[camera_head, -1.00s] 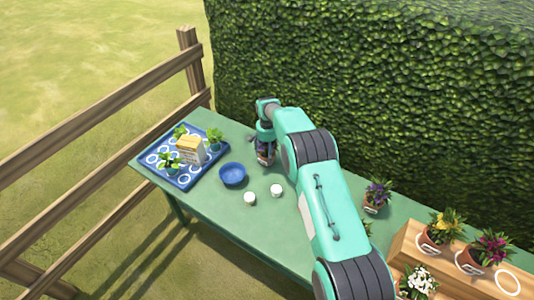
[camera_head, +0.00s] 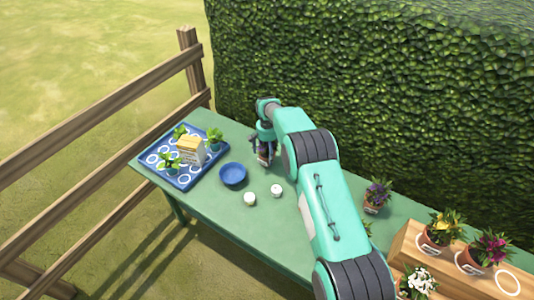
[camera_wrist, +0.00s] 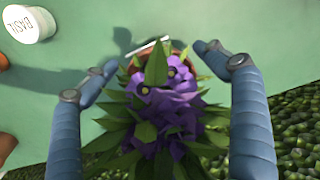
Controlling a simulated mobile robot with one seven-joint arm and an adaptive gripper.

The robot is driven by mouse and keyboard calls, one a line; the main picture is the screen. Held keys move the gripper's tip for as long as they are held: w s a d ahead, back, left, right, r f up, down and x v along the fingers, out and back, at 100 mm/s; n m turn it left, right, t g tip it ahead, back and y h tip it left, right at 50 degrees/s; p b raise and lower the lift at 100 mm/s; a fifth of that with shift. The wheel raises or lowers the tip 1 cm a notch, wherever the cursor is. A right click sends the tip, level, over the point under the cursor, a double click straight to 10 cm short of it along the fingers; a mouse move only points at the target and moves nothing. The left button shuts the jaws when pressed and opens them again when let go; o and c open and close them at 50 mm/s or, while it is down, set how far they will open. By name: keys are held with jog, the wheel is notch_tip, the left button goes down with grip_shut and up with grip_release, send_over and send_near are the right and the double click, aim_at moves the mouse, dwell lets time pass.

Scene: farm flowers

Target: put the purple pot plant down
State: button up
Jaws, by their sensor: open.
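The purple pot plant (camera_wrist: 165,120), with purple blooms and green leaves, fills the middle of the wrist view. Part of its brown pot (camera_wrist: 178,47) and a white label show behind the blooms. My gripper (camera_wrist: 155,62) is open, with one finger on each side of the plant and gaps showing beside the pot. In the head view my gripper (camera_head: 263,157) is low over the far side of the green table (camera_head: 225,210), with the pot plant (camera_head: 264,152) mostly hidden between its fingers. The pot appears to stand on the table.
A blue bowl (camera_head: 233,174) and two small white items (camera_head: 250,199) (camera_head: 277,190) stand nearby. A blue tray (camera_head: 184,184) with seedlings and a box is left. Another purple-flowered pot (camera_head: 377,196) and a wooden stand (camera_head: 410,238) are right. A hedge (camera_head: 380,90) runs behind.

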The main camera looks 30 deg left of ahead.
notch_tip(320, 180, up, 12)
jog(key=shift+p, duration=0.45)
jog(key=shift+f, duration=0.1)
dwell(0.5)
dwell(0.3)
